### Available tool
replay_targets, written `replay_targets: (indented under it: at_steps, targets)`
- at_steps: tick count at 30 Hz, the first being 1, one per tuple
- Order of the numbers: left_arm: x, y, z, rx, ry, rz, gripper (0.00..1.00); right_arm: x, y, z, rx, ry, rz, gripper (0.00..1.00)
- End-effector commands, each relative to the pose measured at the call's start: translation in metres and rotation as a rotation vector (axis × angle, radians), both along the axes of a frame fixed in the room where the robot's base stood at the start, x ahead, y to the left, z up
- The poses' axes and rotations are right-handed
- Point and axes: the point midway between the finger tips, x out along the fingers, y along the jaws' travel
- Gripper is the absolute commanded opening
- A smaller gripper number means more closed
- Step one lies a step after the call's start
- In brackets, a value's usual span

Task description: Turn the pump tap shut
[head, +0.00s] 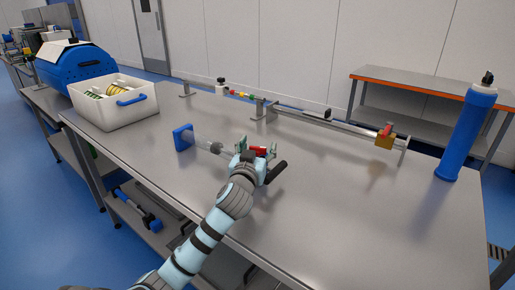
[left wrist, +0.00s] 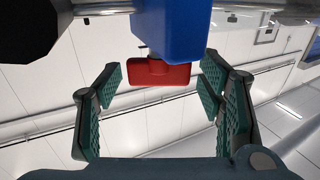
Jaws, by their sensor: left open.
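The pump lies on the steel table, with a blue end plate (head: 183,137) and a clear barrel (head: 207,144). Its red tap handle (head: 258,151) shows at my left gripper (head: 256,149). In the left wrist view the red tap handle (left wrist: 160,72) sits below a blue block (left wrist: 185,30), crosswise between the fingers. My left gripper (left wrist: 160,88) is open, with a finger on each side and visible gaps to the handle. A black grip (head: 277,172) sticks out beside the gripper. The wrist hides part of the pump. My right gripper is not in view.
A white tub (head: 117,110) stands at the left, near a blue drum-shaped machine (head: 75,65). A rail (head: 305,115) runs along the back, with a brass block (head: 384,142) at its right end. A blue bottle (head: 466,135) stands far right. The front right tabletop is clear.

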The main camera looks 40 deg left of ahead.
Motion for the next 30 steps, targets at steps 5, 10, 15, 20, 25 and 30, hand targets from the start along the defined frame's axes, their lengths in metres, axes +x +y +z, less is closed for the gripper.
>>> replay_targets:
  at_steps: [5, 10, 15, 20, 25, 30]
  targets:
    - [0.000, -0.001, 0.000, 0.000, 0.000, -0.001, 0.51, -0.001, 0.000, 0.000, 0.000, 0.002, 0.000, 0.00]
    - [0.000, -0.001, 0.000, 0.000, 0.000, -0.001, 0.24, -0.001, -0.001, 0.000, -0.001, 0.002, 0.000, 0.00]
    - [0.000, 0.000, 0.000, 0.003, 0.003, -0.017, 0.13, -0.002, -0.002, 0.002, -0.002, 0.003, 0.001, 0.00]
    - [0.000, 0.002, 0.004, 0.011, 0.010, -0.191, 0.13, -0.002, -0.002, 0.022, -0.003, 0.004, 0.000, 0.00]
    - [0.001, -0.001, 0.004, 0.001, 0.016, -0.375, 0.13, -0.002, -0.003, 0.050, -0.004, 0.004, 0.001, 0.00]
    - [0.000, 0.000, 0.001, 0.000, 0.000, -0.413, 0.12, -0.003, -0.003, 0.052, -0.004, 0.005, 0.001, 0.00]
